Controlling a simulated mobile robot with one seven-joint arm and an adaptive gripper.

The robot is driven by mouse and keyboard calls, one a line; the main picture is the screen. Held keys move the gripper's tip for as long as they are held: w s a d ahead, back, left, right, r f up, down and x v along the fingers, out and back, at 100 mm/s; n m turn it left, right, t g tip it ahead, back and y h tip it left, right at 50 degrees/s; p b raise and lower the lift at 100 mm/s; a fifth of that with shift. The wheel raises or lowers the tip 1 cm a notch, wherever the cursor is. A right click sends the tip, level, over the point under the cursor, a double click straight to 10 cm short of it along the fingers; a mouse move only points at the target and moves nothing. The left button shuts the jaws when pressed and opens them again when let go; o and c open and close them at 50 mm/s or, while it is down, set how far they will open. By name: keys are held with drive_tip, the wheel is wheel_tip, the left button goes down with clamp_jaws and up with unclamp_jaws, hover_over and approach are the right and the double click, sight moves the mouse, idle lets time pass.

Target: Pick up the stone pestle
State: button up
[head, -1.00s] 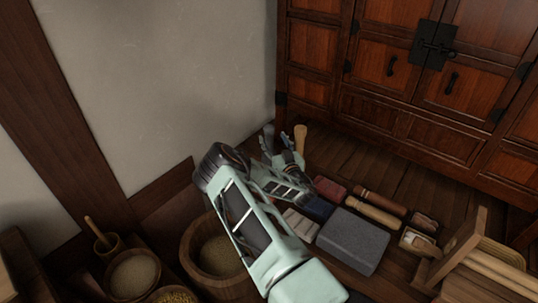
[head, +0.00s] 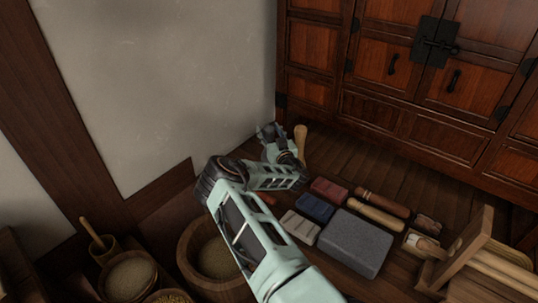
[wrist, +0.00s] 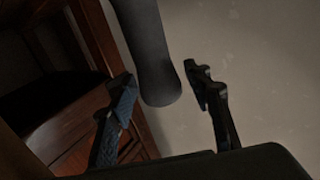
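My gripper (head: 270,135) is at the back of the floor items, by the corner of the pale wall and the cabinet. In the wrist view my gripper (wrist: 162,82) is open, with one dark finger on each side of a dark grey, round-ended rod, which looks like the stone pestle (wrist: 155,50). Its rounded end lies between the fingertips, with narrow gaps seeming to show on both sides. Its other end runs out of the top of the view. In the head view I cannot make out the pestle; my gripper and wrist probably hide it.
A light wooden handle (head: 300,145) stands just right of my gripper. A grey stone block (head: 355,243), a blue block (head: 314,207), a red block (head: 329,190) and wooden rollers (head: 376,214) lie nearer. A wooden tub (head: 190,265) stands left, the cabinet (head: 400,125) behind.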

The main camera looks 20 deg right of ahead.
drive_tip(key=c, duration=1)
drive_tip(key=shift+r, duration=0.2)
clamp_jaws()
